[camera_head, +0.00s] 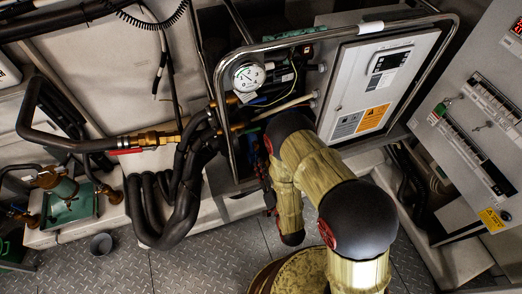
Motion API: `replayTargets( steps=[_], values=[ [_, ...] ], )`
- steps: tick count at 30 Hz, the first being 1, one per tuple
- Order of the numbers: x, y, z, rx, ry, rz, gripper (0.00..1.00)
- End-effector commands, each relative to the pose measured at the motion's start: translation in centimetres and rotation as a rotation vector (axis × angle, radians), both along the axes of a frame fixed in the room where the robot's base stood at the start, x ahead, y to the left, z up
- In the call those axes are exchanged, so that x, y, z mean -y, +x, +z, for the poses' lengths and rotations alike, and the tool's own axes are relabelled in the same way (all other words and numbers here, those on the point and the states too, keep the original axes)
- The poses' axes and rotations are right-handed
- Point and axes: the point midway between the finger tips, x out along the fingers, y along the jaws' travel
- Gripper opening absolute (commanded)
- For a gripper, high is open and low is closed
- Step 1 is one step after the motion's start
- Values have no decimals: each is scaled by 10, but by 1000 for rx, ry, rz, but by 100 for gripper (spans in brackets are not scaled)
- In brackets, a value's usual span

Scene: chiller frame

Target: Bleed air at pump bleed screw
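I cannot make out a bleed screw for certain in the head view. A green body with brass fittings (65,190), possibly the pump, stands on a light ledge at the lower left. Black insulated pipes run near it. A brass valve with a red lever (128,151) sits on the pipe to its right. My arm, in yellowish links with black joints, fills the lower middle and hides part of the chiller frame's lower opening. My gripper cannot be made out; it seems hidden behind the arm.
A tubular metal frame (218,92) surrounds a white dial gauge (249,77) and a grey control box (350,84). A panel with switches (450,135) stands at right. A small dark cup (101,244) rests at lower left. The checkered floor (190,268) is clear in front.

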Motion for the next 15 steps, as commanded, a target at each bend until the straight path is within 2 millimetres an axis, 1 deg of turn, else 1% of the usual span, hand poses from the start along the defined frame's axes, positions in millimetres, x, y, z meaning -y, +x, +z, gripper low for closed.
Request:
replayTargets(
  steps=[9, 15],
  values=[
    [-12, 44, -1, 4, 0, 0, 29],
    [-19, 65, -1, 2, -2, 0, 29]
  ],
)
